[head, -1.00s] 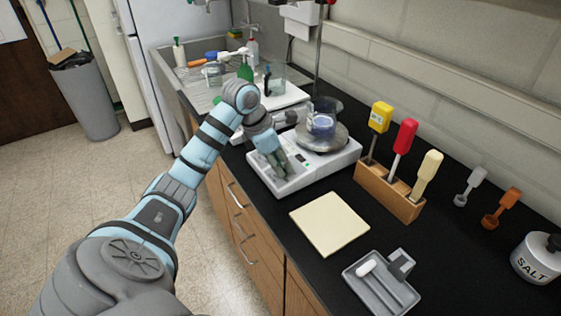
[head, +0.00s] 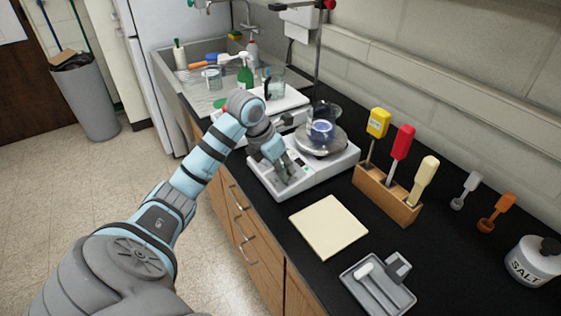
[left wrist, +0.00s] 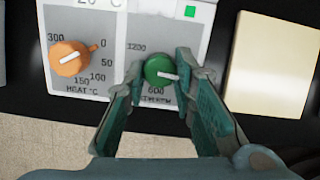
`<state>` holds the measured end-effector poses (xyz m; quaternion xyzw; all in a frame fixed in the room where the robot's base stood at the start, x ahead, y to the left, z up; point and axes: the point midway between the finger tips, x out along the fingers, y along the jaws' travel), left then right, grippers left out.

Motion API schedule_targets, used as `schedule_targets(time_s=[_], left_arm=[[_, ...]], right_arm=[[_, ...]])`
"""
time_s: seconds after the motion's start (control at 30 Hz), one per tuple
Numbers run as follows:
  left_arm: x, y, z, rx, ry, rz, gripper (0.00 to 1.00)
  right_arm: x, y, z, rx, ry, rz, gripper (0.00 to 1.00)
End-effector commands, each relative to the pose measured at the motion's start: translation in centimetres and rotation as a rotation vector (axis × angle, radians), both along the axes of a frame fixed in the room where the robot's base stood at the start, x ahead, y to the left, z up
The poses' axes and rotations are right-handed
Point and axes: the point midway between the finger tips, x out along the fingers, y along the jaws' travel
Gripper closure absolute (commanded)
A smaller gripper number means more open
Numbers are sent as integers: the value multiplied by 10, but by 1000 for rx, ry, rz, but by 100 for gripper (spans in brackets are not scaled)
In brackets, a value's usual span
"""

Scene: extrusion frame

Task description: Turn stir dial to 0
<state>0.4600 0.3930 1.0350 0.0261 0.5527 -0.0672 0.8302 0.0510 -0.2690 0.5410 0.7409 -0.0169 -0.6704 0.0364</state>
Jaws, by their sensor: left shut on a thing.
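The white hotplate stirrer (head: 325,170) stands on the black counter, its front panel facing me. In the left wrist view the green stir dial (left wrist: 160,70) has a white pointer to the right, slightly downward. I read 1200 at its upper left and 600 below; any mark to its right is hidden by a finger. My left gripper (head: 286,176) is at the panel; in the left wrist view its fingers (left wrist: 161,68) are closed on both sides of the dial. The orange heat dial (left wrist: 70,58) beside it points up right, toward 0. My right gripper is not in view.
A glass beaker with blue contents (head: 322,131) sits on the hotplate's round plate. A cream pad (head: 329,226), a wooden rack of handled tools (head: 388,194) and a grey tray (head: 378,285) lie to the right. A sink (head: 198,78) is at the back.

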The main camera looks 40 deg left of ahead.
Motion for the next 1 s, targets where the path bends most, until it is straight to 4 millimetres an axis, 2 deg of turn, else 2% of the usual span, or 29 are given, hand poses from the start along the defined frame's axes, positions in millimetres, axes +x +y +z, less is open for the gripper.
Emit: schedule_targets(time_s=[0.5, 0.7, 1.0], left_arm=[[0, -3, 3, -93, 26, 443, 100], [1, -3, 3, -116, 32, 558, 100], [1, -3, 2, -132, 35, 636, 100]], right_arm=[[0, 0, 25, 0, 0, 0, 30], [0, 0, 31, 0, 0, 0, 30], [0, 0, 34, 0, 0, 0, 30]])
